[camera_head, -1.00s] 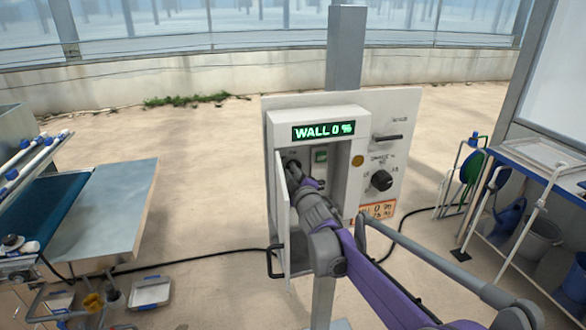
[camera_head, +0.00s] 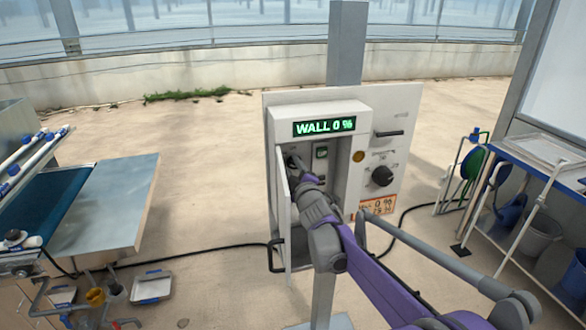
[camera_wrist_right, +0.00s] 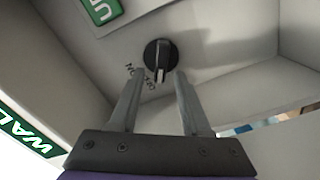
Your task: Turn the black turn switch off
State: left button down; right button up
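The black turn switch (camera_wrist_right: 160,55) is on the back wall inside the open white box (camera_head: 348,180). In the right wrist view it is a round black knob with a bar pointing down in the picture, beside small lettering. My right gripper (camera_wrist_right: 158,77) is open, its two fingers apart and pointing at the switch. The switch shows between and just beyond the fingertips; I cannot tell whether they touch it. In the head view my right gripper (camera_head: 297,164) reaches into the box, and my arm hides part of the inside. My left gripper is not in view.
The box's open door (camera_head: 283,215) stands close to the left of my right arm. A green-marked element (camera_head: 321,152) is inside the box. Outside are another black knob (camera_head: 382,176), a lever (camera_head: 389,133) and a display (camera_head: 324,127) reading "WALL 0 %".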

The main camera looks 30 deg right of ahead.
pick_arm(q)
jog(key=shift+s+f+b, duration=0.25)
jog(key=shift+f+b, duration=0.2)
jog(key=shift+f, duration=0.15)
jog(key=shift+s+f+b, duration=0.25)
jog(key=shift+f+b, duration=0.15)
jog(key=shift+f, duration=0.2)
pick_arm(e)
jog(key=v, duration=1.1)
jog(key=shift+w, duration=0.1)
